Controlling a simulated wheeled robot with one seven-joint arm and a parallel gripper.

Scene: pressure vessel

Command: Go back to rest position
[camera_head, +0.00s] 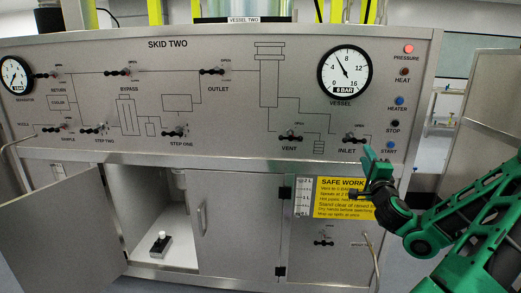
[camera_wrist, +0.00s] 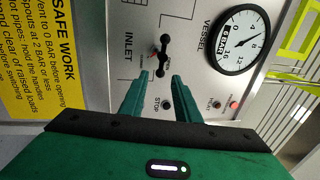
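My green gripper (camera_head: 371,163) is in front of the lower right of the SKID TWO panel (camera_head: 220,95), near the INLET valve (camera_head: 350,139). In the wrist view its two fingers (camera_wrist: 160,76) stand apart with nothing between them. The black INLET valve handle (camera_wrist: 163,54) lies just beyond the fingertips, and I see no contact. My green and black arm reaches in from the right edge in the head view.
The round VESSEL gauge (camera_head: 344,75) reads near 6. Buttons and a lit red lamp (camera_head: 408,49) are at the panel's right. A yellow SAFE WORK sign (camera_head: 338,197) is below. A lower-left cabinet door (camera_head: 62,235) stands open; a small device (camera_head: 161,243) sits inside.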

